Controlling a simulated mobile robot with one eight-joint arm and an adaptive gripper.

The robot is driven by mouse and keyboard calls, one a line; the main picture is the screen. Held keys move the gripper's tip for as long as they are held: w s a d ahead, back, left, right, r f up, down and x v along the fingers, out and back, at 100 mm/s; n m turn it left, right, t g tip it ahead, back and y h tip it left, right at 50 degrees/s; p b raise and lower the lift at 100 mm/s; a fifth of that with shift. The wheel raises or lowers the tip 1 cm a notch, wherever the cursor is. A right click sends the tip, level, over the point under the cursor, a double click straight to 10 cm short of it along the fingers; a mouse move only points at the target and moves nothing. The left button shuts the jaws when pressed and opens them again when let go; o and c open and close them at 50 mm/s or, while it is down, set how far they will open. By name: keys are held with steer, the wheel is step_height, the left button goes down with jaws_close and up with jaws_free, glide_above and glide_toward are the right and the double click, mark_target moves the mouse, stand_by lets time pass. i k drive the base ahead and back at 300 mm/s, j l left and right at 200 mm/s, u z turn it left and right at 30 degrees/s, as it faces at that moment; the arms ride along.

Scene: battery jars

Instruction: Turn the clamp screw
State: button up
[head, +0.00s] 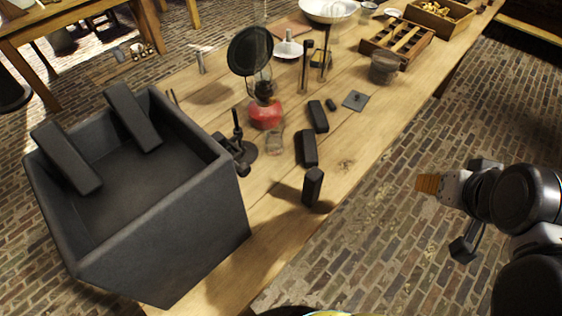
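A small dark stand (247,150) with an upright rod and a stubby side piece stands on the wooden table, close to the big dark box. The side piece (231,141) may be the clamp with its screw, but it is too small and dark to tell. My gripper (428,184), with orange at its tip, is at the right, over the brick floor and well away from the stand. It points left towards the table. I see it from the side and cannot tell whether its fingers are apart. Nothing shows held at its tip.
A large open dark box (190,245) fills the left, with dark blocks on its rim. A red-based lamp (265,114), a glass jar (274,143) and dark blocks (313,186) stand on the table (265,235). The brick floor (380,215) between table and gripper looks clear.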

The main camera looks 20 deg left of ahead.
mark_target(244, 170)
steer(key=i+z, duration=0.1)
steer(key=z, duration=10)
steer(key=k+l+z, duration=0.25)
steer(key=z, duration=0.15)
steer(key=k+l+z, duration=0.2)
steer(key=k+l, duration=0.4)
steer(key=k+l+z, duration=0.2)
steer(key=k+l, duration=0.4)
steer(key=l, duration=0.1)
